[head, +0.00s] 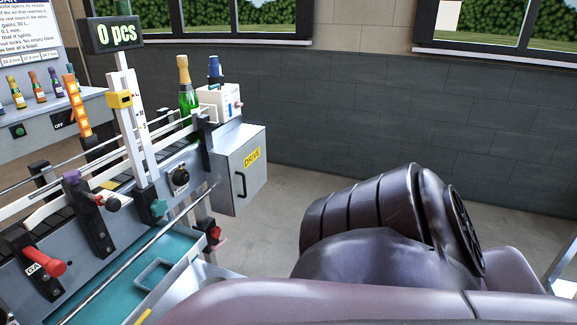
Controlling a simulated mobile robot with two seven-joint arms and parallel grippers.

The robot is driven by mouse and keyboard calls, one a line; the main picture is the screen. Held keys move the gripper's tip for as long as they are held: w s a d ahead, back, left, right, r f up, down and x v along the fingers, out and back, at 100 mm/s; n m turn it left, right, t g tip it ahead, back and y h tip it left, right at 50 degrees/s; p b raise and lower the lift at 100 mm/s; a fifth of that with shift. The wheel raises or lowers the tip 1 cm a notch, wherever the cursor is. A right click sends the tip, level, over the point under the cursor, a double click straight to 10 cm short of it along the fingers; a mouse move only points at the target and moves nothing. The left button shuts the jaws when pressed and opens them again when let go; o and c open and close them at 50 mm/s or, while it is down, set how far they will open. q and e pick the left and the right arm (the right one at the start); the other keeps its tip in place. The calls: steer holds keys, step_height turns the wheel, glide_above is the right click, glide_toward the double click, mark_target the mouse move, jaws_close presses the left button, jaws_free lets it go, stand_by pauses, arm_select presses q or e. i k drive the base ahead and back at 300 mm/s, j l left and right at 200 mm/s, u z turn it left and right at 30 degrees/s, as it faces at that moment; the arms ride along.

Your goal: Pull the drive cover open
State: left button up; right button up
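The drive cover (246,174) is the grey front of a box at the right end of the machine. It carries a yellow DRIVE label (252,157) and a black handle (241,186) on its left part. The cover looks shut, flush with the box. Neither of my grippers shows in the head view. A large dark arm of mine fills the lower right, apart from the cover in the picture, and its gripper end is not visible.
A conveyor with rails (120,175) runs left from the box, with a green gold-topped bottle (187,88) and a white unit (218,103) above. A teal tray (125,262) lies below. A red-handled lever (43,262) is at lower left. Floor right of the box is clear.

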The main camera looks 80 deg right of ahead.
mark_target(247, 165)
steer(key=z, duration=2.2)
steer(key=i+l+u, duration=0.1)
steer(key=u, duration=0.55)
steer(key=i+l+u, duration=0.2)
steer(key=l, duration=0.2)
steer(key=i+l+u, duration=0.25)
steer(key=l, duration=0.15)
steer(key=i+l, duration=0.15)
steer(key=l, duration=0.2)
steer(key=i+l, duration=0.1)
steer(key=l, duration=0.3)
steer(key=i+l+u, duration=0.1)
steer(key=l, duration=0.25)
steer(key=i, duration=0.05)
